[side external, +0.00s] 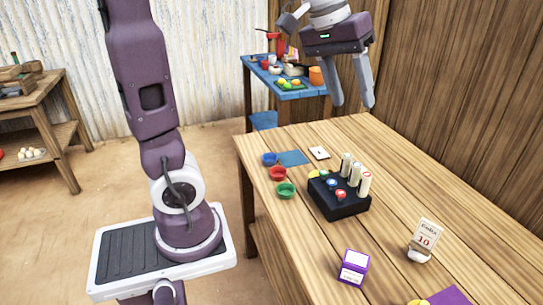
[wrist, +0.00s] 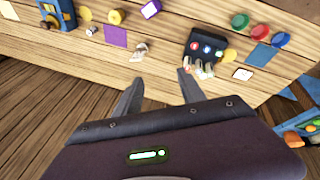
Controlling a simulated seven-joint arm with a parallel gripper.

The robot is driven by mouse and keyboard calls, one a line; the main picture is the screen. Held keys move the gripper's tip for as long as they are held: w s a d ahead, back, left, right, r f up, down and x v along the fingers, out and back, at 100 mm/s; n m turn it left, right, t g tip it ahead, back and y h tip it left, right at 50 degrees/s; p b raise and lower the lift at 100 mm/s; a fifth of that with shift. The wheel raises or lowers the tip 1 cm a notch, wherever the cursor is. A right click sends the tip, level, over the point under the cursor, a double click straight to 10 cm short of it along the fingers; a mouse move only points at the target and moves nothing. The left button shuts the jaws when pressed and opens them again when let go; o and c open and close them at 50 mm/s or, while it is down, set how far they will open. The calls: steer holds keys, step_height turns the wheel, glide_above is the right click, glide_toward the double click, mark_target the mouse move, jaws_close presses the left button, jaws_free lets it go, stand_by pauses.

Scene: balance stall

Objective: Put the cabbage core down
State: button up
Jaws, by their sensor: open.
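My gripper (side external: 352,106) is open and empty, raised well above the far part of the wooden table. The wrist view shows its two fingers (wrist: 158,78) apart with nothing between them. I cannot identify a cabbage core with certainty. A pale lump (side external: 421,255) at the foot of a price card (side external: 427,233) marked 10 rests on the table at right; the card and lump show small in the wrist view (wrist: 139,50). Several pale upright cylinders (side external: 356,174) stand at a black block (side external: 340,206), which is also in the wrist view (wrist: 205,45).
Blue (side external: 270,159), red (side external: 277,174) and green (side external: 285,190) bowls line the left table edge, near a blue mat (side external: 293,158) and small white card (side external: 319,153). A purple box (side external: 353,267) stands in front. A wooden wall (side external: 450,80) borders the right side. Bare table lies between.

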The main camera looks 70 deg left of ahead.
steer(key=s+d+f+m, duration=0.2)
steer(key=s+f, duration=0.1)
steer(key=s, duration=0.5)
steer(key=s+d+f+m+t+y, duration=0.1)
steer(key=s+d+f+m, duration=0.2)
steer(key=s, duration=0.6)
steer(key=shift+s+d+f+y, duration=0.15)
steer(key=shift+d+f+y, duration=0.15)
steer(key=shift+d, duration=0.05)
